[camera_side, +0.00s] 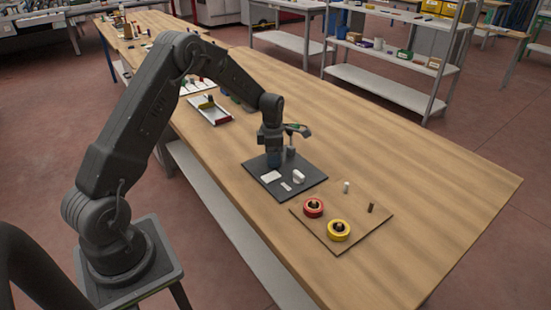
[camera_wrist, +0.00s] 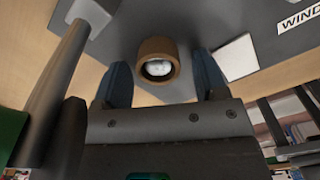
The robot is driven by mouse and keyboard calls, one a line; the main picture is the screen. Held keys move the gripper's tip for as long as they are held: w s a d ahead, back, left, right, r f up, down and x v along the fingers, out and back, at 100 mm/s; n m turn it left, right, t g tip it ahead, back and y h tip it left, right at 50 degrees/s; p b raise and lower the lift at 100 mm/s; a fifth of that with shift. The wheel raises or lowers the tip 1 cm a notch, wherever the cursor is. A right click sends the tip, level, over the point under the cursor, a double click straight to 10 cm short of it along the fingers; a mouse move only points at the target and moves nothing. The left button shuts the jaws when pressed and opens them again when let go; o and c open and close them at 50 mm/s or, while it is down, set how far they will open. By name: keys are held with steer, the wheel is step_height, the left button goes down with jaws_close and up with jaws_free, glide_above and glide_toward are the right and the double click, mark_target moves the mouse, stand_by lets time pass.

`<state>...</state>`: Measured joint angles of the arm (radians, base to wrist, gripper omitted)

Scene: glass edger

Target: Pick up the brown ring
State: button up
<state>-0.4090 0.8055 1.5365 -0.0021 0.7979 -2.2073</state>
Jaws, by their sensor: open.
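The brown ring (camera_wrist: 143,49) shows in the wrist view, over the dark grey mat, with a pale round thing visible in its opening. My gripper (camera_wrist: 159,62) is open, with one blue finger on each side of the ring. I cannot tell whether the fingers touch it. In the side view my gripper (camera_side: 274,160) points down, low over the back part of the dark mat (camera_side: 309,186). The ring cannot be made out there, hidden at the gripper.
A grey post (camera_side: 291,152) stands close to my gripper's right. White pieces (camera_side: 271,176) lie on the mat in front. A thin wooden board (camera_side: 334,213) holds a red ring (camera_side: 306,210), a yellow ring (camera_side: 330,234) and small pegs. The table's right side is clear.

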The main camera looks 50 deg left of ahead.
steer(key=c, duration=1)
steer(key=shift+r, duration=0.15)
